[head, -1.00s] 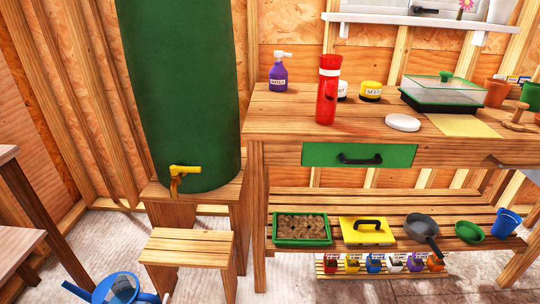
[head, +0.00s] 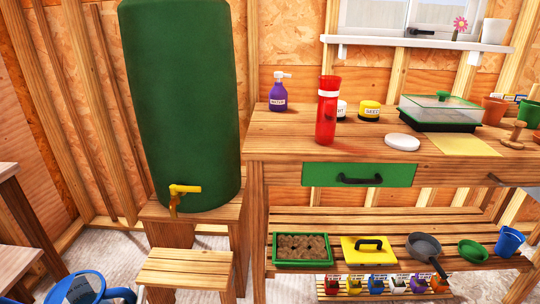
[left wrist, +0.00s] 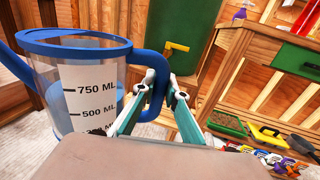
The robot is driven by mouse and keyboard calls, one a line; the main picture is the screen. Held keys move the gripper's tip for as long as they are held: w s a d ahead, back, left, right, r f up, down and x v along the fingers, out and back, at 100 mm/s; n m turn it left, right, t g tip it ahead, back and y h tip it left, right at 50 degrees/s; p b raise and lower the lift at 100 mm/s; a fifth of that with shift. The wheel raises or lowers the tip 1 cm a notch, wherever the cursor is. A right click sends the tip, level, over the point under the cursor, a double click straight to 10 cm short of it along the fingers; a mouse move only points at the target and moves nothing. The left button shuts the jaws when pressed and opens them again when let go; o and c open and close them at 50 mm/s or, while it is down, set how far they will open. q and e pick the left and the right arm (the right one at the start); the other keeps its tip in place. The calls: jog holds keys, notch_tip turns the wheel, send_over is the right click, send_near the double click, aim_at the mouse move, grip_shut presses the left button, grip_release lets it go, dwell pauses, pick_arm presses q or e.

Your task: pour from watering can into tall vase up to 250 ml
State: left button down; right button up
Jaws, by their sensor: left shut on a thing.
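The tall vase (head: 327,110) is a red, see-through cylinder with a white band. It stands upright on the workbench (head: 275,125) near its front left. The watering can (head: 82,290) is clear with a blue rim and handle, at the bottom left of the head view, partly cut off. In the left wrist view the can (left wrist: 75,92) shows a white scale with 750 ML and 500 ML marks and bluish water inside; the exact level is unclear. My left gripper (left wrist: 163,85) is shut on its blue handle. The can is well apart from the vase. My right gripper is not in view.
A green water barrel (head: 185,95) with a yellow tap (head: 183,190) stands on a wooden stand between the can and the bench. A low stool (head: 185,268) is in front. A purple bottle (head: 279,92), jars and a white disc (head: 402,142) are near the vase.

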pick_arm(q)
jog(key=s+a+r+n+g+y, duration=0.3)
jog(key=s+r+n+y, duration=0.15)
jog(key=s+r, duration=0.2)
jog(key=s+a+r+n+g+y, duration=0.2)
jog(key=s+r+n+g+y, duration=0.1)
jog(key=s+r+y, duration=0.4)
jog(key=w+d, duration=0.2)
jog(key=d, duration=0.6)
pick_arm(e)
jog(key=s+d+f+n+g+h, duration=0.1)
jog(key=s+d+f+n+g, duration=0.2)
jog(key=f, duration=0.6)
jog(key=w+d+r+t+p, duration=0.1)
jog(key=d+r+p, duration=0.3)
jog(key=p, duration=0.7)
pick_arm(q)
notch_tip(320, 180, up, 10)
jog(key=m+t+h+p, duration=0.6)
jog(key=m+h, duration=0.4)
jog(key=h, duration=0.5)
jog(key=shift+s+d+p, duration=0.15)
jog(key=shift+p, duration=0.75)
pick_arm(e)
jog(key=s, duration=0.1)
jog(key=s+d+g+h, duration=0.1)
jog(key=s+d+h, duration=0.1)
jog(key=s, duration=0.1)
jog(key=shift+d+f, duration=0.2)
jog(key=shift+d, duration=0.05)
